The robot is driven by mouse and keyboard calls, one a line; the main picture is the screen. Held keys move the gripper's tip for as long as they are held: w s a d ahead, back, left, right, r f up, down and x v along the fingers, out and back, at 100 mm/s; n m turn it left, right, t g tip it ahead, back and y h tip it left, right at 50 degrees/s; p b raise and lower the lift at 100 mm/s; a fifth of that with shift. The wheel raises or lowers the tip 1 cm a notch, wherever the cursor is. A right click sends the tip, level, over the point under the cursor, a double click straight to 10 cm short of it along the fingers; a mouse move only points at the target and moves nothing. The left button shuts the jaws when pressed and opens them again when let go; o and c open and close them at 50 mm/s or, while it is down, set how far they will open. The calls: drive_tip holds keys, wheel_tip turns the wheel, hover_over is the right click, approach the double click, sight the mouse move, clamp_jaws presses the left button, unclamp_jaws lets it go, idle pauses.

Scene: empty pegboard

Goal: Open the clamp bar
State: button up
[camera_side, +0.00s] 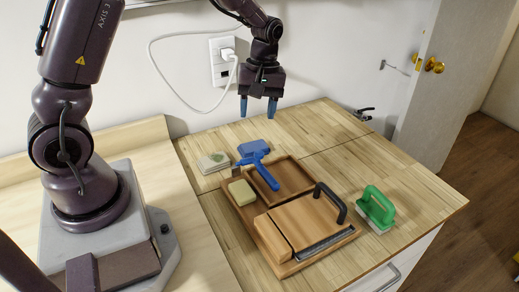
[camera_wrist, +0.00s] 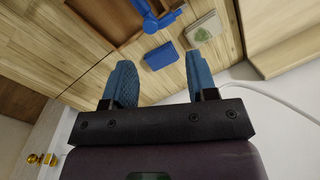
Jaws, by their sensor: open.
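A wooden board with raised rims (camera_side: 279,262) lies on the counter. On its front half is a wooden block (camera_side: 298,222) with a black arched handle (camera_side: 330,203), which may be the clamp bar; I cannot tell for sure. A dark ridged strip (camera_side: 324,244) runs along the block's front edge. My gripper (camera_side: 258,106) is open and empty, high above the back of the counter, behind and apart from the board. Its two blue fingers also show spread in the wrist view (camera_wrist: 162,82). The handle is not seen in the wrist view.
A blue tool (camera_side: 258,165) lies across the board's back rim. A yellow sponge (camera_side: 242,192) sits at the board's left. A pale pad (camera_side: 213,161) lies behind, and a green-handled brush (camera_side: 376,208) stands to the right. The counter's back right is mostly clear.

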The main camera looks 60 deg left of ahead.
sight(259, 152)
drive_tip(key=f+n, duration=0.1)
drive_tip(key=f, duration=0.3)
drive_tip(key=f+n, duration=0.2)
drive_tip(key=f, duration=0.2)
drive_tip(key=w+f+n, duration=0.1)
drive_tip(key=f, duration=0.3)
drive_tip(key=shift+a+f+n, duration=0.35)
drive_tip(key=shift+n, duration=0.05)
clamp_jaws()
